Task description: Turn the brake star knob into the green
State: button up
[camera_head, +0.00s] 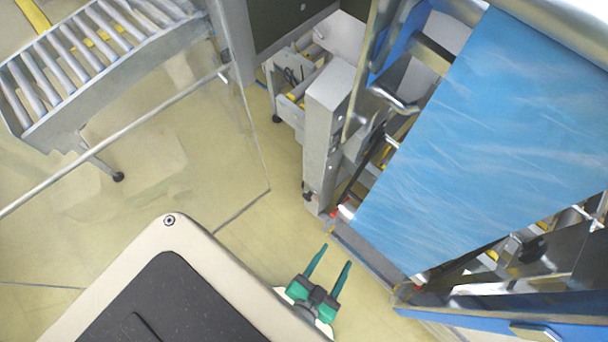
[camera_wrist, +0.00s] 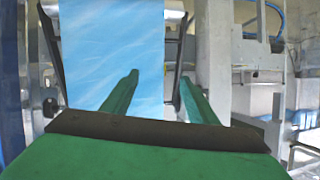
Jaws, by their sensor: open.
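My gripper (camera_head: 333,256) has two green fingers, spread apart with nothing between them. In the head view it is over the floor just left of the machine's lower left corner, pointing up in the picture. In the wrist view the open fingers (camera_wrist: 160,85) point toward the machine, with a blue film web (camera_wrist: 110,45) behind the left finger and a grey frame post (camera_wrist: 213,55) behind the right one.
The blue film (camera_head: 500,130) covers much of the machine at right. A grey metal column (camera_head: 325,125) stands left of it. A roller conveyor (camera_head: 90,60) is at the upper left, and a thin rail (camera_head: 130,140) crosses the left side. The floor (camera_head: 170,180) between is mostly clear.

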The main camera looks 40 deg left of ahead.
jog(key=w+a+f+g+y, duration=0.1)
jog(key=w+a+f, duration=0.2)
jog(key=f, duration=0.2)
jog(key=w+a+f+g, duration=0.2)
jog(key=w+a+f, duration=0.1)
jog(key=f, duration=0.3)
jog(key=w+a+f+g+y, duration=0.1)
jog(key=w+a+f, duration=0.15)
jog(key=f, duration=0.25)
jog(key=m+g, duration=0.1)
jog(key=g, duration=0.3)
send_near(307, 199)
jog(key=x, duration=0.8)
jog(key=shift+w+a+f, duration=0.2)
jog(key=shift+w+a, duration=0.05)
jog(key=shift+w, duration=0.05)
jog(key=shift+a+f, duration=0.2)
jog(key=shift+f, duration=0.05)
jog(key=shift+w+f, duration=0.3)
jog(key=shift+f, duration=0.15)
jog(key=c, duration=1.1)
